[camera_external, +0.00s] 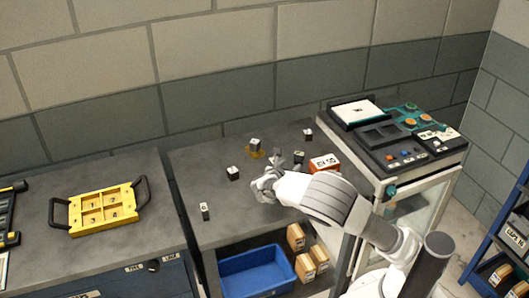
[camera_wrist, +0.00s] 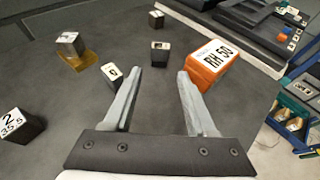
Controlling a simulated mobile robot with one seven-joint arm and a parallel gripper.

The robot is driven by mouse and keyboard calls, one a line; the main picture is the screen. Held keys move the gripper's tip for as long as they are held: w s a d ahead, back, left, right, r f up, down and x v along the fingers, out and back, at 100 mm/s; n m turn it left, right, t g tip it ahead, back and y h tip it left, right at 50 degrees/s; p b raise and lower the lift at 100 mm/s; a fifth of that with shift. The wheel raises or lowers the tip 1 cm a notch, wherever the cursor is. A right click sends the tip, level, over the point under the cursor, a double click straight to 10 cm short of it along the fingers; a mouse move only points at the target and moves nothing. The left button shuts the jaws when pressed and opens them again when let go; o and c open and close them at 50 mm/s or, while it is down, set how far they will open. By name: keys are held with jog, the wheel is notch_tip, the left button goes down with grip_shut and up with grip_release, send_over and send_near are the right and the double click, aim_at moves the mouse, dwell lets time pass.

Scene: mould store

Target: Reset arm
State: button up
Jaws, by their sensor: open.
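My gripper (camera_external: 273,172) is above the grey bench (camera_external: 210,160), reached over from my arm at the right. In the wrist view its two fingers (camera_wrist: 160,76) stand apart with nothing between them. Ahead of them is a dark block with a white label (camera_wrist: 160,52). Another labelled block (camera_wrist: 112,73) lies just left of the left finger. A block (camera_wrist: 70,42) stands on a yellow-brown piece (camera_wrist: 78,60) at upper left.
More labelled blocks stand on the bench, at its left front (camera_external: 205,211), left middle (camera_external: 233,173) and back (camera_external: 308,134). A machine (camera_external: 395,140) stands at the right. A yellow tray (camera_external: 101,209) is on the left bench. A blue bin (camera_external: 256,272) sits below.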

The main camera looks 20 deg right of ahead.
jog(key=shift+w+d+r+n, duration=0.15)
jog(key=shift+w+n, duration=0.1)
jog(key=shift+n, duration=0.15)
jog(key=n+y, duration=0.1)
jog(key=w+r+n+y+p, duration=0.1)
jog(key=n, duration=0.1)
jog(key=w+d+n+y+p, duration=0.1)
jog(key=n, duration=0.1)
jog(key=shift+r+y, duration=0.4)
jog(key=s+r+n+g+y+p, duration=0.1)
jog(key=s+r+n+y+p, duration=0.35)
jog(key=r+n, duration=0.6)
jog(key=s+r+n+y+p, duration=0.2)
jog(key=s+r+n+y, duration=0.45)
jog(key=n, duration=0.75)
jog(key=s+d+r+n+g+h+p, duration=0.1)
jog(key=s+d+r+n+h, duration=0.1)
jog(key=s+d+n, duration=0.3)
jog(key=s+d+r+n+g+h+p, duration=0.1)
jog(key=s+d+n+h+p, duration=0.1)
jog(key=s+d+n, duration=0.3)
jog(key=s+n+h, duration=0.1)
jog(key=s+n, duration=0.3)
jog(key=s, duration=0.5)
jog(key=shift+d+r+n+g, duration=0.35)
jog(key=shift+g, duration=0.05)
